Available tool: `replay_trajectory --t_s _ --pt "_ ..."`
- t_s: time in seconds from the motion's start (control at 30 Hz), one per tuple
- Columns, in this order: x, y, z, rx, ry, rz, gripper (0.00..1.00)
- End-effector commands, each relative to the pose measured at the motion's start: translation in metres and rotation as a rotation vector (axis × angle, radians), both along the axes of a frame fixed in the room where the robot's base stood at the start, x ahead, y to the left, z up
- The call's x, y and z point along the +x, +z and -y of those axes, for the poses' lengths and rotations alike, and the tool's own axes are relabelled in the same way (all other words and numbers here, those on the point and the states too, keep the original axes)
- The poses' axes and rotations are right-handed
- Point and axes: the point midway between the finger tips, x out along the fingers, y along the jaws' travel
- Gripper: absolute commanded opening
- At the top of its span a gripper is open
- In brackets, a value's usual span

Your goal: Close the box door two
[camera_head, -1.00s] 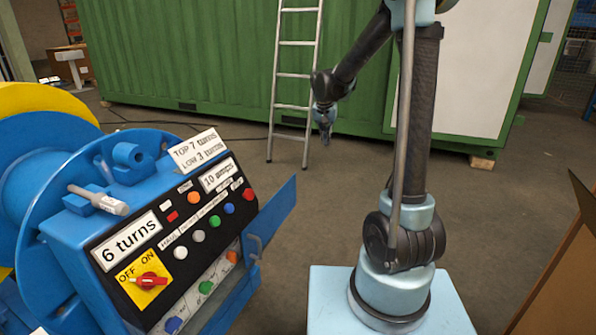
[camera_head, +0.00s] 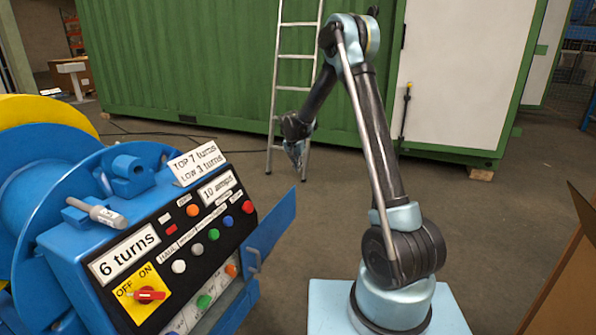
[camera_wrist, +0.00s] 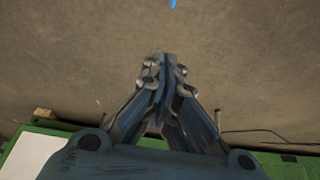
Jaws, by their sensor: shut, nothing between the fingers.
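The blue control box (camera_head: 75,262) stands at the left in the head view, with a black button panel on its sloped face. A flat blue door (camera_head: 272,224) stands swung out from the box's right side. A small grey latch (camera_head: 254,257) shows by its lower edge. No number shows on the door. My gripper (camera_head: 298,165) hangs pointing down, beyond the door in the picture and apart from it. In the wrist view my gripper (camera_wrist: 160,62) is shut and empty over bare floor. A sliver of blue (camera_wrist: 173,4) shows at the top edge there; I cannot tell what it is.
A ladder (camera_head: 297,57) leans on a green container (camera_head: 190,60) behind my gripper. A large blue reel (camera_head: 45,165) stands left of the box. A brown panel (camera_head: 565,285) stands at the right edge.

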Motion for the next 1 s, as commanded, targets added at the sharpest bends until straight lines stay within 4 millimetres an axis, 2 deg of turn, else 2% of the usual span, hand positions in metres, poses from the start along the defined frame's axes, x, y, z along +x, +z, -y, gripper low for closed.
replay_trajectory --t_s 0.2,0.57,0.8,1.0 --pt "0.011 -0.033 0.005 0.000 -0.001 0.000 0.00" --pt "0.025 -0.079 0.009 0.001 0.000 0.000 0.00" --pt "-0.004 -0.076 -0.001 -0.001 0.002 0.000 0.00" --pt "-0.012 -0.076 -0.004 0.000 0.001 0.000 0.00"
